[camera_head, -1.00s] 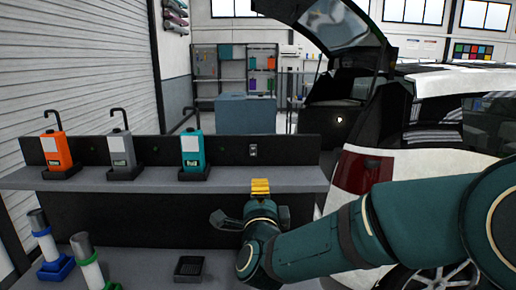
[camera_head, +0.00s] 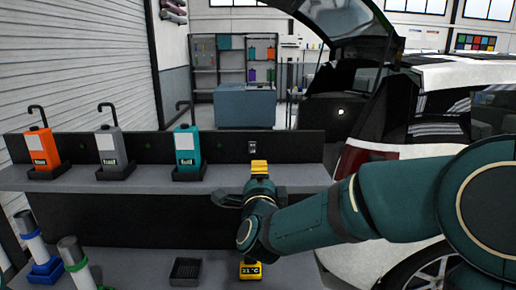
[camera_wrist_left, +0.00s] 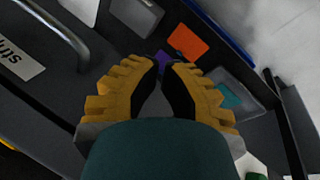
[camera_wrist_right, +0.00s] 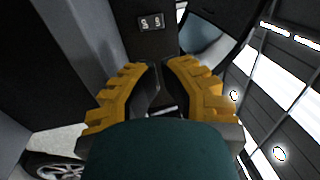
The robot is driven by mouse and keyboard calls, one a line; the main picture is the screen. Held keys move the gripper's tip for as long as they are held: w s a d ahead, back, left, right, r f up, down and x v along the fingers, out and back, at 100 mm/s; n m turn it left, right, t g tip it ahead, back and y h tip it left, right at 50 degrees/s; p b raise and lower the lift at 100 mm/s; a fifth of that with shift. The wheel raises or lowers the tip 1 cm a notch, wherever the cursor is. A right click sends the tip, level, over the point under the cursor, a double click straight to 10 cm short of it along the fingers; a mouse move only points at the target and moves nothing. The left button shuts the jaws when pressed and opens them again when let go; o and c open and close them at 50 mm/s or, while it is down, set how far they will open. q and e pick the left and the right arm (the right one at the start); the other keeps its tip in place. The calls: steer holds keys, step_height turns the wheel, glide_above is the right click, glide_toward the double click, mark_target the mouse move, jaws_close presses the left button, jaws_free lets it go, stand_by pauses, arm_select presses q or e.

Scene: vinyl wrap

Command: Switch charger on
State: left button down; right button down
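A small dark switch plate (camera_head: 252,147) with two light markings is on the black back panel behind the shelf. It also shows in the right wrist view (camera_wrist_right: 151,22), just beyond the fingertips and slightly left. My right gripper (camera_head: 259,168) is in front of and a little below the plate, above the shelf. Its yellow fingers (camera_wrist_right: 162,68) are parted and empty, apart from the plate. My left gripper (camera_wrist_left: 163,65) shows only in its wrist view, with parted, empty fingers. Which object is the charger I cannot tell.
Orange (camera_head: 41,150), grey (camera_head: 113,150) and teal (camera_head: 187,150) devices stand on the shelf (camera_head: 225,179), left of my right gripper. A yellow device reading 21 °C (camera_head: 250,270) and a black tray (camera_head: 186,270) are lower down. A white car (camera_head: 430,110) stands right.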

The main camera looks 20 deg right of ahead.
mark_target(258, 143)
arm_select(q)
steer(key=shift+w+r+p, duration=0.25)
steer(key=shift+r+p, duration=0.25)
steer(key=shift+r, duration=0.05)
arm_select(e)
steer(key=x, duration=1.1)
steer(key=shift+w, duration=0.2)
